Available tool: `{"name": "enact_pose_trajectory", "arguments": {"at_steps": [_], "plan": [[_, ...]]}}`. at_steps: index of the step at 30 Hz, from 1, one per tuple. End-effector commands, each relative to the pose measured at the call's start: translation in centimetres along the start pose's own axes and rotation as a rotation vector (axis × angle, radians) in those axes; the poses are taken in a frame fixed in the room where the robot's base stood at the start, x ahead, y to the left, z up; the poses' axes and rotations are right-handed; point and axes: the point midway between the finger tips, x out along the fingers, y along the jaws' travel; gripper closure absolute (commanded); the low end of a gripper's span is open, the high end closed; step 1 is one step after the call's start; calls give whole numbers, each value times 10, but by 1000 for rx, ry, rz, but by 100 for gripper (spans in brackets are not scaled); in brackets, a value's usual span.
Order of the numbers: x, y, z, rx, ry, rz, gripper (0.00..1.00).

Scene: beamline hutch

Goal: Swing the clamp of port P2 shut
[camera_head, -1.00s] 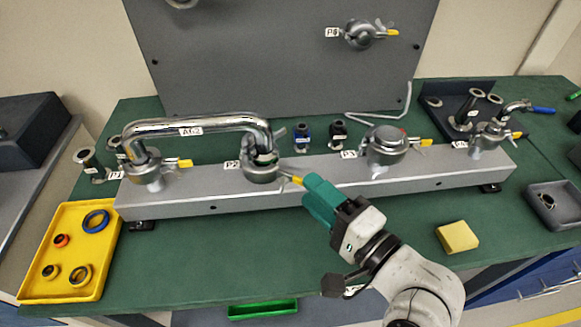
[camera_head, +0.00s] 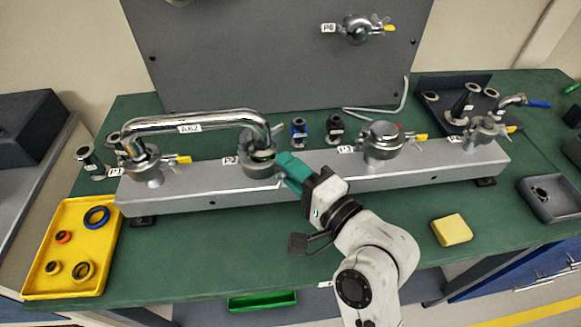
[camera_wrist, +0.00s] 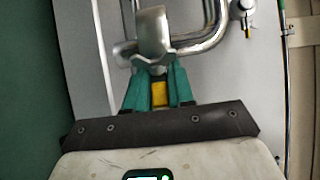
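The P2 port with its clamp (camera_head: 258,166) is on the grey metal beam, at the right end of the bent chrome pipe (camera_head: 195,123). The label P2 is just left of it. My gripper (camera_head: 284,162) is at the right side of this clamp, its teal fingers against it and hiding its lever. In the wrist view the yellow lever tip (camera_wrist: 159,95) lies between the two teal fingers (camera_wrist: 158,86), which close on it from both sides. The clamp's far side is hidden.
The P1 clamp (camera_head: 150,164) is to the left and the P3 clamp (camera_head: 383,146) to the right on the beam (camera_head: 330,177). Blue and black fittings (camera_head: 299,130) stand behind. A yellow tray (camera_head: 68,245) and yellow block (camera_head: 452,229) lie on the green bench.

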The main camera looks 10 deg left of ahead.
Motion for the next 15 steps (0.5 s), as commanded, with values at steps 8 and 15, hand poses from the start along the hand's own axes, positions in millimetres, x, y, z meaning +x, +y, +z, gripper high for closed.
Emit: {"name": "enact_pose_trajectory", "arguments": {"at_steps": [8,15], "plan": [[0,0,0,0,0,1,100],[0,0,0,0,0,1,100]]}}
